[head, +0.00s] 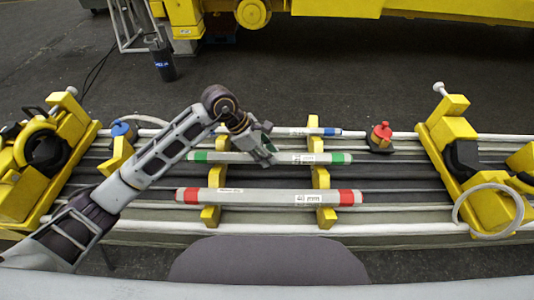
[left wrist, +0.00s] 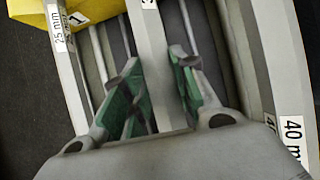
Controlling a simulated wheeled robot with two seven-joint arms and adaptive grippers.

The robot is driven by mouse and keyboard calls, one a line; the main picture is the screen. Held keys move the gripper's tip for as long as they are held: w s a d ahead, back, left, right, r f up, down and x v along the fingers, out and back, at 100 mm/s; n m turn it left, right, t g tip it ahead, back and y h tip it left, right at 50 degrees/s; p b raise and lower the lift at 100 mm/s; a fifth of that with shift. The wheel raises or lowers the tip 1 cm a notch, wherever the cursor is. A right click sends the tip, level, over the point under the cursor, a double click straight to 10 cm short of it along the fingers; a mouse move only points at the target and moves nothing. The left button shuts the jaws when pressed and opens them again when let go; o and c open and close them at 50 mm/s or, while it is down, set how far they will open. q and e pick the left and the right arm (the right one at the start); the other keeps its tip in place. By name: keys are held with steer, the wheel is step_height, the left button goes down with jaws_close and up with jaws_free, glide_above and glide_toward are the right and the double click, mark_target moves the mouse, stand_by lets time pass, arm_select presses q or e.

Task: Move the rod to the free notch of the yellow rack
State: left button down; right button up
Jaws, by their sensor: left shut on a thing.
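The yellow rack shows as two notched yellow bars, a left bar (head: 211,214) and a right bar (head: 320,178). A grey rod with green bands (head: 225,157) lies across both bars. My left gripper (head: 264,152) is shut on this rod near its middle; the rod also shows between the green finger pads in the left wrist view (left wrist: 149,32). I cannot tell whether the rod rests in its notches or is slightly raised. A thinner rod with blue bands (head: 290,131) lies behind it, and a thicker rod with red bands (head: 270,196) lies in front. The free notch is not clear.
Yellow clamp-like fixtures stand at the left (head: 75,125) and right (head: 450,125) ends. A red knob part (head: 381,136) sits right of the rack, and a blue one (head: 122,129) sits left. Long grey bars run beneath. A dark bin (head: 163,62) stands on the floor behind.

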stand_by(0.5)
arm_select(q)
steer(key=c, duration=1.1)
jaws_free()
steer(key=shift+c, duration=0.2)
steer(key=shift+o, duration=0.4)
steer(key=shift+f, duration=0.1)
steer(key=shift+f, duration=0.1)
steer(key=v, duration=1.2)
steer(key=shift+r, duration=0.25)
step_height(320, 180, up, 9)
steer(key=p, duration=0.9)
